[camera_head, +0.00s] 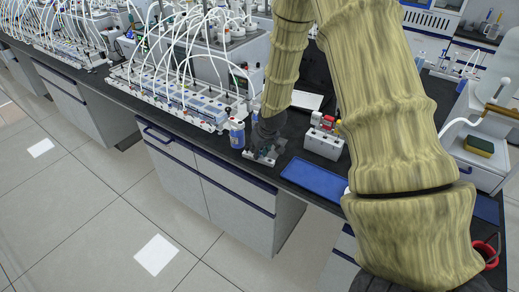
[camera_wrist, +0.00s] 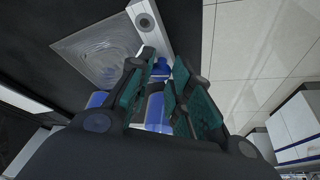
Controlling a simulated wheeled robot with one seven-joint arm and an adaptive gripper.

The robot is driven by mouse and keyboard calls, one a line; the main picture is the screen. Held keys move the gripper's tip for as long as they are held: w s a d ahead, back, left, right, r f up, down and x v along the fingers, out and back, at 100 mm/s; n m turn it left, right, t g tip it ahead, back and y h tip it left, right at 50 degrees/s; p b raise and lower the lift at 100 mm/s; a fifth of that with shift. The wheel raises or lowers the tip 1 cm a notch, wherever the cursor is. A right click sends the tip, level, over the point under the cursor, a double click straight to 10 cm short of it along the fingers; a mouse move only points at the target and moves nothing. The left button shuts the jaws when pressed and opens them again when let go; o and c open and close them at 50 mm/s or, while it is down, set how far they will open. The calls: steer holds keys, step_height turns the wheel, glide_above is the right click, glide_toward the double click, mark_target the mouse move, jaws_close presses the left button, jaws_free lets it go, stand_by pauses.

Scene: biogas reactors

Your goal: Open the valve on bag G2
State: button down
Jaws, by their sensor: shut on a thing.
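My gripper (camera_head: 266,138) is low over the front edge of the dark bench, above a small white-and-grey fixture (camera_head: 262,157). In the wrist view my gripper (camera_wrist: 163,72) has its teal-padded fingers close on either side of a small blue part (camera_wrist: 161,68). It is shut on this part, which seems to be a valve. A blue-and-white body (camera_wrist: 155,108) shows behind it between the fingers. A clear, wrinkled sheet-like thing (camera_wrist: 98,48), perhaps a bag, lies on the dark surface at upper left. No G2 label is readable, and the valve's position cannot be told.
A blue-labelled bottle (camera_head: 237,133) stands just left of my gripper. A white box with red parts (camera_head: 323,138) and a blue tray (camera_head: 315,179) are to the right. A long white rack with tubes (camera_head: 170,98) fills the bench at left. The floor in front is clear.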

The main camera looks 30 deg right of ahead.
steer(key=shift+d+n+y+p, duration=0.1)
steer(key=shift+n+y+p, duration=0.5)
steer(key=shift+n, duration=0.8)
steer(key=c, duration=1.3)
jaws_free()
steer(key=shift+r, duration=0.1)
steer(key=v, duration=1.1)
steer(key=shift+r, duration=0.35)
steer(key=shift+s, duration=0.15)
